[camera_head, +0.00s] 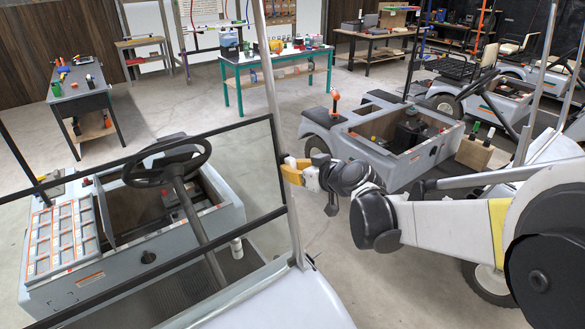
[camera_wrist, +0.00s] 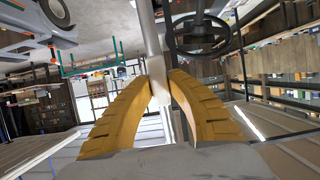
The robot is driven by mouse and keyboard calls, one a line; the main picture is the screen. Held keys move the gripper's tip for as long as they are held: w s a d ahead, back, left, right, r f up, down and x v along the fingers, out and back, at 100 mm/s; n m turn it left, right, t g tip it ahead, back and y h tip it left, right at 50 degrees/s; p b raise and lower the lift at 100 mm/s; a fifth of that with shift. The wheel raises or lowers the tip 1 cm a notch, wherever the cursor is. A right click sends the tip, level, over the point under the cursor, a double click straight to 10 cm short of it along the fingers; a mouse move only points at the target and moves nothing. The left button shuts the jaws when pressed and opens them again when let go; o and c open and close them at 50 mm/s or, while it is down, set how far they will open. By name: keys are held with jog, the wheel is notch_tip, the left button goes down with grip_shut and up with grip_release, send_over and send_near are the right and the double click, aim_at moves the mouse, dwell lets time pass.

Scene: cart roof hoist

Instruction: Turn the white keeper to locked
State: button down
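My gripper (camera_head: 284,166) is at the slanted grey windshield post (camera_head: 270,95) of the near cart, coming from the right. In the wrist view its two curved yellow fingers (camera_wrist: 161,78) converge with their tips close together on either side of a narrow pale piece. This piece looks like the white keeper (camera_wrist: 157,72), in line with the post (camera_wrist: 149,28). The fingers appear shut on it. In the head view the fingers hide the keeper. Its exact angle cannot be told.
The near cart has a steering wheel (camera_head: 167,162) and a dark-framed windshield left of the post. Its pale front body (camera_head: 280,300) lies below. Another grey cart (camera_head: 385,140) stands behind my arm. A green-framed table (camera_head: 275,58) is farther back. Open floor lies between them.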

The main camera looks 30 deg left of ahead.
jog(key=shift+m, duration=0.3)
jog(key=shift+s+m+b, duration=0.1)
jog(key=shift+m+b, duration=0.75)
jog(key=shift+m, duration=0.35)
jog(key=m+b, duration=0.1)
jog(key=m, duration=0.1)
jog(key=m+g+y+b, duration=0.1)
jog(key=m, duration=0.1)
jog(key=shift+s+a+r+m, duration=0.1)
jog(key=shift+s+a+m, duration=0.1)
jog(key=shift+m, duration=0.1)
jog(key=m+b, duration=0.1)
jog(key=m, duration=0.1)
jog(key=m+y+b, duration=0.1)
jog(key=m, duration=0.1)
jog(key=shift+s+a+r+g, duration=0.1)
jog(key=shift+r+g, duration=0.05)
jog(key=shift+g, duration=0.15)
jog(key=m, duration=0.1)
jog(key=m+b, duration=0.1)
jog(key=m, duration=0.1)
jog(key=m+y, duration=0.1)
jog(key=shift+r+m, duration=0.3)
jog(key=shift+a, duration=0.1)
jog(key=c, duration=1.3)
grip_release()
